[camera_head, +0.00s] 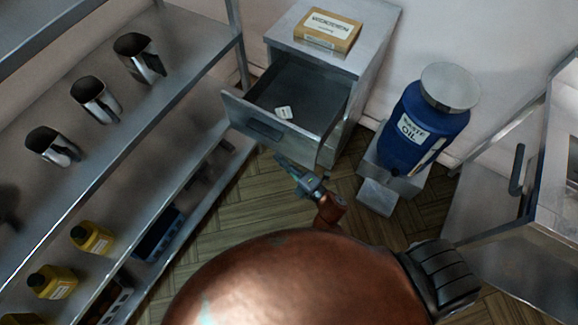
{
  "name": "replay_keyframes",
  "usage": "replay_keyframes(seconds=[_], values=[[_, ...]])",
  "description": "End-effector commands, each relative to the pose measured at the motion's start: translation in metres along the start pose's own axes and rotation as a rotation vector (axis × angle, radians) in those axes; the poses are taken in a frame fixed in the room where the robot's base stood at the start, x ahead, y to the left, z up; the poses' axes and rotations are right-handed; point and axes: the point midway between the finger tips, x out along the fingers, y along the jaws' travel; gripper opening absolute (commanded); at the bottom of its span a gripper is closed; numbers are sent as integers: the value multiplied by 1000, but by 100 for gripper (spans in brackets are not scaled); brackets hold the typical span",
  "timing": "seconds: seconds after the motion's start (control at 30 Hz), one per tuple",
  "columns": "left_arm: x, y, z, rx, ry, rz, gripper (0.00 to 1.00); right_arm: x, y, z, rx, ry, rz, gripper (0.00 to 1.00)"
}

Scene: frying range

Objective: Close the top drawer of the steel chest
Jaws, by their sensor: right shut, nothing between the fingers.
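The steel chest (372,33) stands against the back wall, upper middle of the view. Its top drawer (330,118) is pulled open toward me. The drawer's front carries a dark handle (264,130). My right gripper (282,160) is shut and empty, just in front of and below the drawer front, near its handle. I cannot tell whether it touches the drawer. My left gripper is not in view.
A cardboard box (328,30) sits on the chest. A blue waste-oil drum (412,125) stands on a low steel stand right of the chest. Steel shelving (190,84) with metal jugs and yellow bottles lines the left. A steel cabinet (500,215) is at right. Wooden floor (235,205) between is clear.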

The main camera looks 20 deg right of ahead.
Motion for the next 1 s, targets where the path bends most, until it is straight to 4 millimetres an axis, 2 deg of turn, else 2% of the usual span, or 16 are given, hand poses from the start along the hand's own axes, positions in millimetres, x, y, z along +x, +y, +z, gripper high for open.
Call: replay_keyframes(seconds=[0.1,0.2,0.4,1.0], values=[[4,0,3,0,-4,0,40,25,0,0,1,1,2,0],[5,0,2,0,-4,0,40,27,-2,17,-1,0,-2,0],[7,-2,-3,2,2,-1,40,32,-1,35,2,0,-1,0],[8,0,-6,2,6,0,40,33,-1,46,1,-1,-2,0]])
